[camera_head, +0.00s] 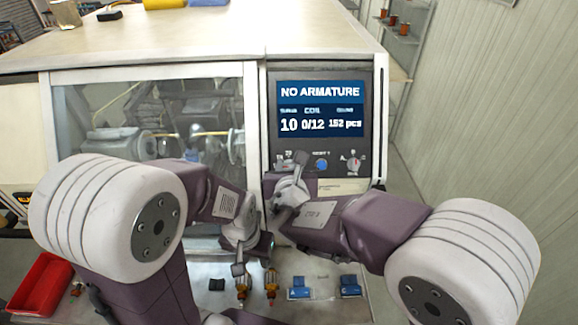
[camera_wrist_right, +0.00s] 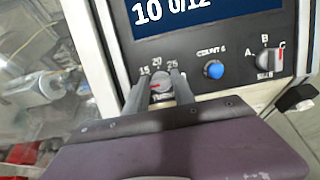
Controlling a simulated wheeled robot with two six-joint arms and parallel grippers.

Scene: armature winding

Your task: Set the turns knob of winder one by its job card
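The winder's control panel (camera_head: 318,130) has a screen reading "NO ARMATURE", 10 turns, coil 0/12 and 152 pcs. The turns knob (camera_wrist_right: 161,86) is a small grey dial with a red mark pointing left; 15, 20 and 25 show around it. My right gripper (camera_wrist_right: 158,88) has one finger on each side of this knob; I cannot tell whether they press on it. In the head view, my right gripper (camera_head: 288,182) hides part of the knob. My left gripper (camera_head: 254,258) is lower, with its fingers apart and empty. A cream label (camera_head: 343,187) below the panel is largely unreadable.
A clear window (camera_head: 90,110) covers the winding mechanism. A red bin (camera_head: 40,287) is at lower left.

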